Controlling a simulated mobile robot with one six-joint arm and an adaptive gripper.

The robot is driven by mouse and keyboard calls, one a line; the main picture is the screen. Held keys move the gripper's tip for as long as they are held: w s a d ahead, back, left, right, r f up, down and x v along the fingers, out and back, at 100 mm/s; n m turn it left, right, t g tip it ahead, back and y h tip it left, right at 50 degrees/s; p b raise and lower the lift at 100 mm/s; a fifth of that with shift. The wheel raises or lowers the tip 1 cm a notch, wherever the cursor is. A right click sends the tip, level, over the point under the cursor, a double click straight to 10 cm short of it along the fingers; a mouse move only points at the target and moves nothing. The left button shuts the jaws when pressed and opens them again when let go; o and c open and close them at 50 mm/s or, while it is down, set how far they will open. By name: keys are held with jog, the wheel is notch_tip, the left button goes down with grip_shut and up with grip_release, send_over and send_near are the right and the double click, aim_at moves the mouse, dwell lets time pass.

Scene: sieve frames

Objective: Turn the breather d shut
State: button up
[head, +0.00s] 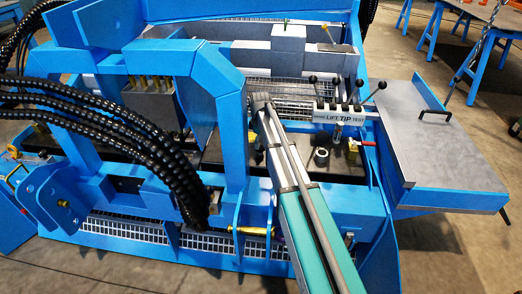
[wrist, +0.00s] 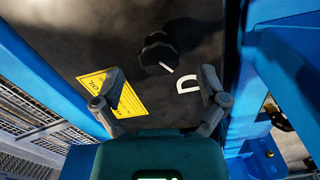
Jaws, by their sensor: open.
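In the wrist view the breather d, a black lobed knob (wrist: 157,48), sits on a dark plate with a white line running from it toward the lower right. A white letter D (wrist: 187,84) is marked on the plate just below and right of it. My gripper (wrist: 161,76) is open and empty, its two fingers spread, with the knob ahead of the gap between them and apart from both. In the head view my arm reaches into the blue frame; my gripper and the knob cannot be made out there.
A yellow oil label (wrist: 122,95) lies partly behind the left finger. Blue beams run close on the left (wrist: 50,65) and right (wrist: 285,70) in the wrist view. In the head view, black hoses (head: 130,130) hang left of my arm, and a lever block (head: 340,114) stands at its right.

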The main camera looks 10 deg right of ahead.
jog(key=shift+f+b, duration=0.85)
jog(key=shift+f, duration=0.3)
